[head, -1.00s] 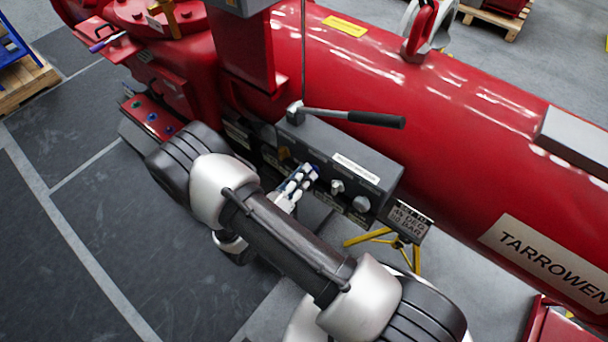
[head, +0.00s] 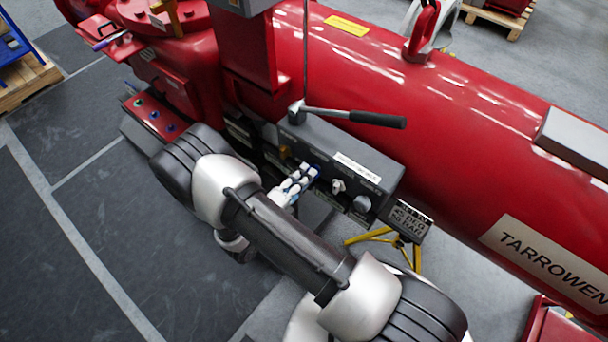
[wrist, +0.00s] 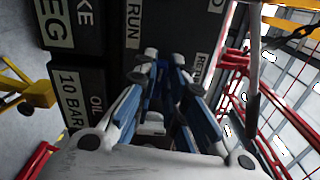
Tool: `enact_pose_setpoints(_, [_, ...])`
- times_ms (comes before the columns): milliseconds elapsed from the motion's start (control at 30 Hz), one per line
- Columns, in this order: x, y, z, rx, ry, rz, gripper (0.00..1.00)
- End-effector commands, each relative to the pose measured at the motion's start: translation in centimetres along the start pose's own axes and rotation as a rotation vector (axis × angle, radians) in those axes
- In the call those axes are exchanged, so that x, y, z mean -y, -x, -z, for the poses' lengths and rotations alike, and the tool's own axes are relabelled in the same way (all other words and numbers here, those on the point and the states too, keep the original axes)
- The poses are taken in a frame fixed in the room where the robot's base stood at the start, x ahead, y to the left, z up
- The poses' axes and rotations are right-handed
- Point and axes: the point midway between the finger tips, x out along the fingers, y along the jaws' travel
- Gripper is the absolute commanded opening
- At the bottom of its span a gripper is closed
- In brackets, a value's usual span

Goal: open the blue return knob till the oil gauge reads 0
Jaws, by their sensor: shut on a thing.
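The blue return knob (head: 316,171) is on the front of the dark grey control block (head: 345,150), largely hidden by my fingers. My gripper (head: 308,175) is shut on it. In the wrist view, the fingertips of my gripper (wrist: 164,68) close around a dark blue knob (wrist: 160,75), beside a partly hidden label that starts with "RE". In the wrist view, an "OIL" and "10 BAR" plate (wrist: 72,97) shows to the left.
A black-handled pump lever (head: 375,119) sticks out above the block. Silver knobs (head: 338,186) sit to the right of the blue one. A yellow stand (head: 412,258) is below right. The big red cylinder (head: 450,130) lies behind. The dark floor mat (head: 80,230) at left is clear.

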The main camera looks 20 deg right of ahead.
Motion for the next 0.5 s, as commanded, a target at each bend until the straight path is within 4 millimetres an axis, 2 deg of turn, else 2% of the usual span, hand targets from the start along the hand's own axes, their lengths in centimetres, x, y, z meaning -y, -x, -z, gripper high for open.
enact_pose_setpoints(433, [-0.01, -0.01, 0.01, 0.000, 0.008, 0.000, 0.00])
enact_pose_setpoints(467, [-0.01, -0.01, 0.01, 0.000, 0.008, 0.000, 0.14])
enact_pose_setpoints(500, [-0.01, -0.01, 0.01, 0.000, 0.008, 0.000, 0.16])
